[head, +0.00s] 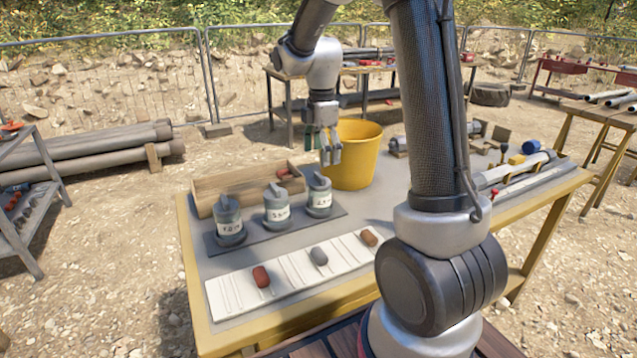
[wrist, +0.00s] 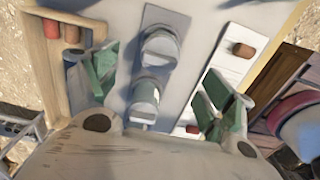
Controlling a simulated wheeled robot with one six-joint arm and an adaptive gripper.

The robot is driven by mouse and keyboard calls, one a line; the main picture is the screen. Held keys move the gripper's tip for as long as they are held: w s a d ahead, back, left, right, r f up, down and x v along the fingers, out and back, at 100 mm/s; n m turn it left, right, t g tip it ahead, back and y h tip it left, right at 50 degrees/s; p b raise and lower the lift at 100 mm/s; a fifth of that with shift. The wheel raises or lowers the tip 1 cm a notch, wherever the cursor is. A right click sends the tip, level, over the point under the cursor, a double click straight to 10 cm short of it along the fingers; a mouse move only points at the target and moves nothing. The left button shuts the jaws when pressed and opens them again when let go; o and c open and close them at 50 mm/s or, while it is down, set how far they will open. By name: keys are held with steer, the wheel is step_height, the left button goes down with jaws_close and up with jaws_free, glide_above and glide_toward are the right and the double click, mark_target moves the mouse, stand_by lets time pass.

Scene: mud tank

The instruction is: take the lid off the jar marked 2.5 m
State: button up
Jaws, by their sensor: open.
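Three grey jars with lids stand in a row on a dark mat (head: 262,238) on the table. The left jar (head: 229,224) and the middle jar (head: 277,210) have white labels. The label of the right jar (head: 319,198) seems to read 2.5 m, but the print is small. All three lids look seated. My gripper (head: 331,155) is open and empty, above and slightly behind the right jar, touching nothing. In the wrist view its green fingers (wrist: 160,90) are spread wide, with jars (wrist: 158,48) between them, lower down; no label is readable there.
A yellow bucket (head: 357,160) stands close behind my gripper. A white board (head: 290,275) with several coloured pieces lies in front. Pipes and clamps (head: 515,170) occupy the table's right.

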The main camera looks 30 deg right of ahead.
mark_target(320, 175)
steer(key=f, duration=0.7)
steer(key=shift+s+a+f, duration=0.1)
steer(key=shift+a+f, duration=0.15)
steer(key=shift+f, duration=0.05)
steer(key=shift+c, duration=0.4)
steer(key=c, duration=0.9)
